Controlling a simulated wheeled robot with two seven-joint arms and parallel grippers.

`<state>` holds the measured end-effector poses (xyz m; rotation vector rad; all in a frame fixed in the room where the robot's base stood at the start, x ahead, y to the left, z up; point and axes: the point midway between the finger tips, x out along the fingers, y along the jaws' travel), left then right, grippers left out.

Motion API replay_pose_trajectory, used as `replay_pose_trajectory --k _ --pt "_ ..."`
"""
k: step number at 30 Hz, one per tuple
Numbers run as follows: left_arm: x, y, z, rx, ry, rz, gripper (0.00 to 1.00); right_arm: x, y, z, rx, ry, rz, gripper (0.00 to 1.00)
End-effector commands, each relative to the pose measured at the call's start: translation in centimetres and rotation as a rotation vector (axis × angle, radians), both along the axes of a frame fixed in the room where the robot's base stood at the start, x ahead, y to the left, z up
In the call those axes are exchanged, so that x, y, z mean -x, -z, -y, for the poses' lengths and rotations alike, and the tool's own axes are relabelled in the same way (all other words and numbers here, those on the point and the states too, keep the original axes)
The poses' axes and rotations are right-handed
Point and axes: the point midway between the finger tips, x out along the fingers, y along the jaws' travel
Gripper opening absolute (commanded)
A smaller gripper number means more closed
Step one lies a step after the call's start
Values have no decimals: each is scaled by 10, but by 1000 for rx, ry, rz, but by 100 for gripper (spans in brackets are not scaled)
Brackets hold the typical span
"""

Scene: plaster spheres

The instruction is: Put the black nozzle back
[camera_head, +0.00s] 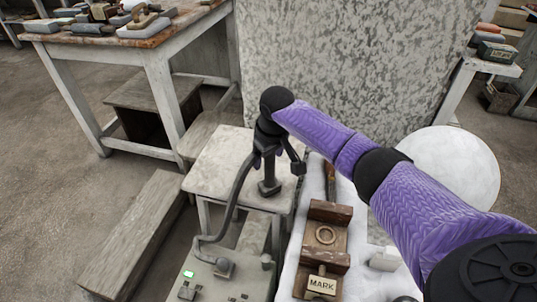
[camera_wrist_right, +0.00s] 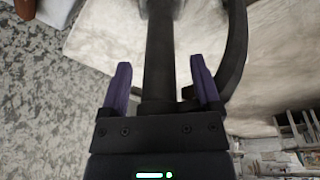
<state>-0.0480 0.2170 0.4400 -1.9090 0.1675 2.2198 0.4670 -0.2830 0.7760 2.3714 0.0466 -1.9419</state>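The black nozzle (camera_head: 268,172) shows in the head view over the small pale stand (camera_head: 222,158), roughly upright. I cannot tell whether its foot touches the top. A dark hose (camera_head: 236,195) curves down from it to a grey unit (camera_head: 232,280) with a green light. My right gripper (camera_head: 266,148) points down at the nozzle's upper part. In the right wrist view, the open fingers (camera_wrist_right: 161,88) straddle the nozzle's dark shaft (camera_wrist_right: 159,50), with a gap on each side. The hose (camera_wrist_right: 236,45) curves beside the right finger. My left gripper is out of view.
Right of the stand, a white cloth (camera_head: 293,262) bears a wooden holder (camera_head: 327,212) with a ring and a MARK sign (camera_head: 321,285). A large white sphere (camera_head: 455,165) sits behind my right arm. A speckled block (camera_head: 340,70) stands behind; a cluttered workbench (camera_head: 150,42) is back left.

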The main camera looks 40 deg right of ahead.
Motion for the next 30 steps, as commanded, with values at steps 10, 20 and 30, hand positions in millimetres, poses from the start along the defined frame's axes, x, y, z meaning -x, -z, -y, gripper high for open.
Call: replay_pose_trajectory --k 10,20,30 --pt "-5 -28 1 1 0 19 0 6 -46 0 -1 0 8 81" --pt "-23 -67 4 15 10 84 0 22 -118 -3 -1 1 3 81" --pt "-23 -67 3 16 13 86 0 24 -121 -3 -1 1 0 81"
